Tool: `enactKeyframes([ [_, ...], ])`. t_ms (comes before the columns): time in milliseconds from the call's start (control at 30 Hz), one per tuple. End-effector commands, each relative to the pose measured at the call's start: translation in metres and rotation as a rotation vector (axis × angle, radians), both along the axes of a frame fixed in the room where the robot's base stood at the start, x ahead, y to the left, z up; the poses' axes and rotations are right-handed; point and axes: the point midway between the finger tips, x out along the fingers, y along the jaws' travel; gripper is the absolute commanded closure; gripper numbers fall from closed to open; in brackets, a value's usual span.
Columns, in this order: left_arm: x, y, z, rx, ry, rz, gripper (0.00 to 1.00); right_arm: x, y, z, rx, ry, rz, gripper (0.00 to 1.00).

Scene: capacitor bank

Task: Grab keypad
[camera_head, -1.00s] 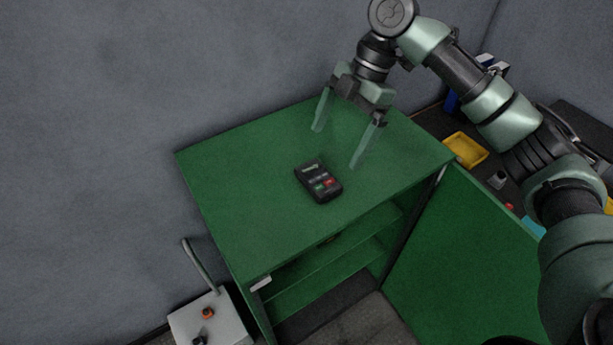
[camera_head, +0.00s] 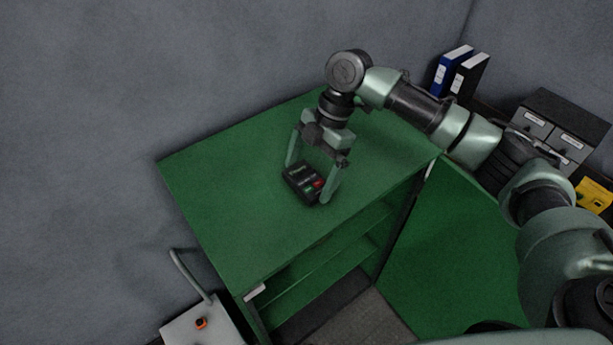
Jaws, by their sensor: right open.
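My left gripper is not in view.
The cabinet's green door (camera_head: 441,255) stands open at the right, showing shelves. A grey box with an orange button (camera_head: 201,323) is at the lower left. Binders (camera_head: 453,72) and dark drawers (camera_head: 556,125) stand at the back right. The cabinet top is otherwise clear.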

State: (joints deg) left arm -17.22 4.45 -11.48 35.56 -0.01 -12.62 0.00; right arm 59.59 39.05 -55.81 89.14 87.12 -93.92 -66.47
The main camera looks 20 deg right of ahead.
Motion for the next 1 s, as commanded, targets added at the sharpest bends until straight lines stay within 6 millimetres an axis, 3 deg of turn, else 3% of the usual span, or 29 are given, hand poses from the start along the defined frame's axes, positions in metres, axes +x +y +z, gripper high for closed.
enactKeyframes([
  [233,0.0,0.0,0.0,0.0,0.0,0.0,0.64,0.0,0.001,-0.002,0.0,-0.001,0.001,0.0],
  [400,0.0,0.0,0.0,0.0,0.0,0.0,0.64,0.0,0.001,-0.002,0.0,-0.001,0.001,0.47],
  [767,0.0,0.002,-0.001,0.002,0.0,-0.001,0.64,0.001,0.001,0.003,0.001,-0.003,0.0,0.49],
  [1000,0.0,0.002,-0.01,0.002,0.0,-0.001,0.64,0.001,0.001,0.034,0.002,-0.007,0.001,0.49],
])
